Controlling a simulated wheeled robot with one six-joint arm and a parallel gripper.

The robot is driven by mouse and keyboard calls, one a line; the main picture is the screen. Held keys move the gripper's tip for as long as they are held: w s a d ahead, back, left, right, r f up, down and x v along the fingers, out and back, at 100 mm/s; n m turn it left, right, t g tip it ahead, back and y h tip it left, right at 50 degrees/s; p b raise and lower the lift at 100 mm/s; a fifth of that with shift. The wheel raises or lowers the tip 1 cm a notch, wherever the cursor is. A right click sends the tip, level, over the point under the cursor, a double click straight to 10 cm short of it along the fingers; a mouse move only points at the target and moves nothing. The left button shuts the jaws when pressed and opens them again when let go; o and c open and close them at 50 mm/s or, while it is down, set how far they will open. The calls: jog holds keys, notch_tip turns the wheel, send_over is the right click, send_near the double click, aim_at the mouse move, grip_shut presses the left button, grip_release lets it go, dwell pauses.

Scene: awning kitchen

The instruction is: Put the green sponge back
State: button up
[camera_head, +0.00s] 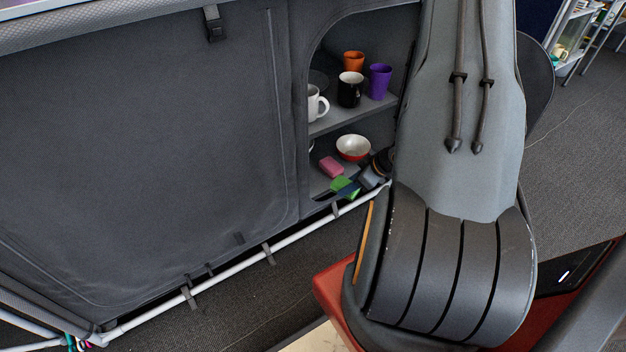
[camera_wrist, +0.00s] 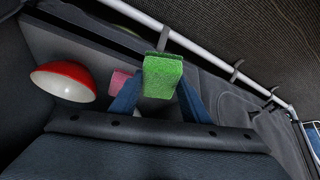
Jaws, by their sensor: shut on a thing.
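The green sponge (camera_wrist: 163,77) is between the two blue fingers of my gripper (camera_wrist: 160,96) in the wrist view. My gripper is shut on it. In the head view the green sponge (camera_head: 342,185) shows at the front edge of the cupboard's lower shelf (camera_head: 318,182), with my gripper (camera_head: 352,188) reaching in from the right. Whether the sponge touches the shelf, I cannot tell. A pink sponge (camera_head: 331,167) lies on the lower shelf just behind it; it also shows partly hidden behind my finger in the wrist view (camera_wrist: 119,82).
A red and white bowl (camera_head: 353,148) stands on the lower shelf behind the sponges. The upper shelf holds a white mug (camera_head: 317,103), a black mug (camera_head: 350,90), an orange cup (camera_head: 354,61) and a purple cup (camera_head: 380,79). A white frame bar (camera_head: 290,242) runs along the cupboard's bottom front.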

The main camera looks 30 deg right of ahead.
jog(key=w+a+b, duration=0.1)
jog(key=w, duration=0.3)
jog(key=w+a+b, duration=0.2)
jog(key=w, duration=0.2)
jog(key=w+a+b, duration=0.2)
jog(key=w, duration=0.2)
jog(key=shift+a, duration=0.25)
notch_tip(320, 180, down, 4)
jog(key=b, duration=0.3)
jog(key=shift+r, duration=0.25)
jog(key=o, duration=0.9)
jog(key=shift+o, duration=0.2)
jog(key=p+v, duration=0.7)
jog(key=v, duration=0.5)
jog(key=shift+p, duration=0.4)
